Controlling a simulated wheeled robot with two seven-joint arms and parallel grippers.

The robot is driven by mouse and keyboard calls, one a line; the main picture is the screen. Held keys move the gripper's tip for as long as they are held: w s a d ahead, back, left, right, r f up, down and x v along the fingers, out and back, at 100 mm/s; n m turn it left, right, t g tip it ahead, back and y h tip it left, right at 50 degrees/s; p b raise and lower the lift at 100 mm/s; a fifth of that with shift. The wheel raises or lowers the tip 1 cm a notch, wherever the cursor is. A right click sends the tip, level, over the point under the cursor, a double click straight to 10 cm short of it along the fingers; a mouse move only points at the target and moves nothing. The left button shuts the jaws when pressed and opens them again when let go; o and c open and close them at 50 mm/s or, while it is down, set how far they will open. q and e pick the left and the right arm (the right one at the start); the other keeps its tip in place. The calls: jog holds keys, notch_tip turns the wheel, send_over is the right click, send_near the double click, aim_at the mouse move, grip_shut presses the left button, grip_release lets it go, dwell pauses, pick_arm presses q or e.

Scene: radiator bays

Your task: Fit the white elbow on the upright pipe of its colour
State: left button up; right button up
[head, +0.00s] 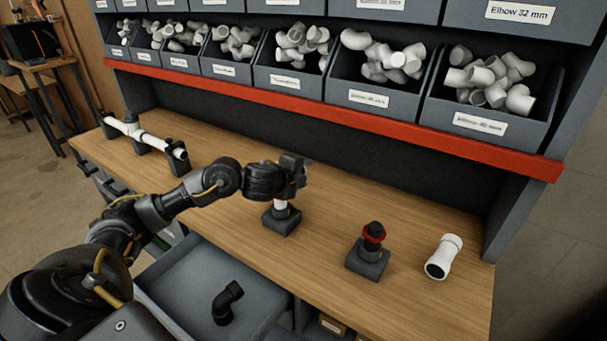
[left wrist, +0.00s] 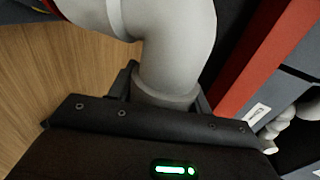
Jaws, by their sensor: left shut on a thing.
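A white elbow (left wrist: 180,45) fills the top of the left wrist view, its collared end between my left gripper's jaws. My left gripper (head: 293,174) is shut on it, above the bench. In the head view the gripper mostly hides the elbow. The upright white pipe (head: 281,208) stands in a dark square base (head: 281,223) directly below the gripper. I cannot tell whether the elbow touches or sits on the pipe. My right gripper is in neither view.
Another white fitting (head: 442,257) lies at the bench's right end. A dark upright pipe with a red ring (head: 374,232) stands left of it. A black elbow (head: 227,302) lies in the open grey drawer (head: 170,277). A red-edged shelf (head: 330,108) of bins overhangs behind.

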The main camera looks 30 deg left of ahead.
pick_arm(q)
jog(key=shift+f, duration=0.1)
jog(key=o, duration=1.4)
jog(key=shift+c, duration=0.2)
jog(key=p+v, duration=0.2)
jog(key=v, duration=0.8)
jog(key=shift+s, duration=0.35)
